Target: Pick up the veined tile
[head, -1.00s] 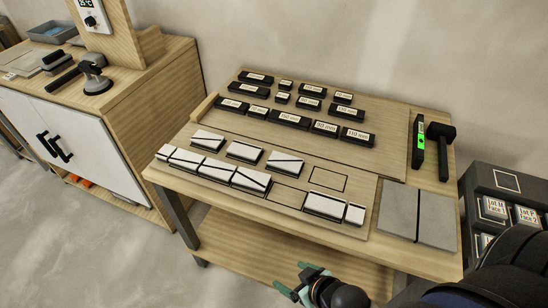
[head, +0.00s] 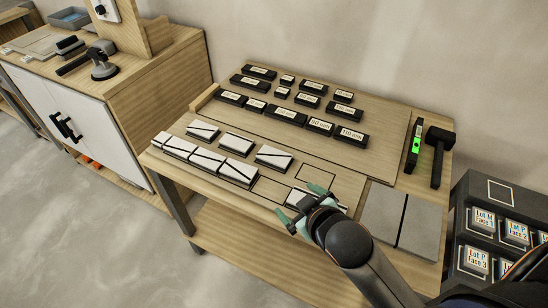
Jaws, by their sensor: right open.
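White tiles with dark lines stand in two rows on the board's front part. The back row has one tile with a slanting dark line (head: 203,130), a second tile (head: 236,144) and a third tile (head: 274,158). The front row includes a tile with a diagonal dark line (head: 238,171) and several others to its left. I cannot tell which tile is the veined one. My right gripper (head: 303,206) is open above the right end of the front row, its green-tipped fingers apart, and partly hides the tiles there. My left gripper is not in view.
Labelled black blocks (head: 285,115) fill the back of the board. A green-lit level (head: 415,143) and a black mallet (head: 438,152) lie at right, behind grey slabs (head: 382,209). Empty outlined spots (head: 268,188) lie among the tiles. A dark lot rack (head: 499,191) stands far right.

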